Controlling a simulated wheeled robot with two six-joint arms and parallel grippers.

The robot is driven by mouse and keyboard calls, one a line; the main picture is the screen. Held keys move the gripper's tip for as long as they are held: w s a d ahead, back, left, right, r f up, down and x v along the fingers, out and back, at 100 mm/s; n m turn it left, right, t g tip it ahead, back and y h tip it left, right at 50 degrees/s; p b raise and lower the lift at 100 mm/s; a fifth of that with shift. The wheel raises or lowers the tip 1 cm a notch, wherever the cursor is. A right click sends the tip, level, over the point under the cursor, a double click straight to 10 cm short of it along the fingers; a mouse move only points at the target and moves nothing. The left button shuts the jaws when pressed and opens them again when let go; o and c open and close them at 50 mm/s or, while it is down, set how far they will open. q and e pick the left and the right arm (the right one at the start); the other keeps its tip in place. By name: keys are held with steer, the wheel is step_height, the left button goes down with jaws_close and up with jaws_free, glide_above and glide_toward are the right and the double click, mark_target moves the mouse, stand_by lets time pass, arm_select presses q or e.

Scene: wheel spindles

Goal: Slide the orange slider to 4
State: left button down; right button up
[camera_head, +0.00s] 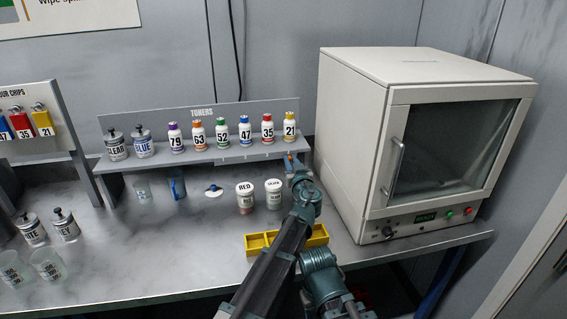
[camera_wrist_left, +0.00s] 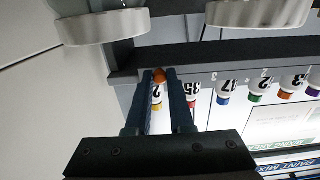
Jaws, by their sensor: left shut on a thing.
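The orange slider shows as a small orange knob in the left wrist view (camera_wrist_left: 159,76), at the edge of the grey toner shelf. My left gripper (camera_head: 292,162) is at the right end of that shelf, below the yellow-capped toner bottle 21 (camera_head: 290,128). In the left wrist view its two dark fingers (camera_wrist_left: 161,78) are shut on the orange knob, one on each side. Small marks run along the shelf edge, but I cannot read the slider's value. In the head view the gripper largely hides the slider. My right gripper is not in view.
The toner shelf (camera_head: 223,155) carries several numbered bottles. A white oven (camera_head: 347,130) stands close to the right of my left gripper. A yellow tray (camera_head: 317,238) lies partly behind my arm.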

arm_select(q)
steer(key=shift+w+d, duration=0.1)
steer(key=shift+d, duration=0.1)
steer(key=c, duration=0.8)
jaws_free()
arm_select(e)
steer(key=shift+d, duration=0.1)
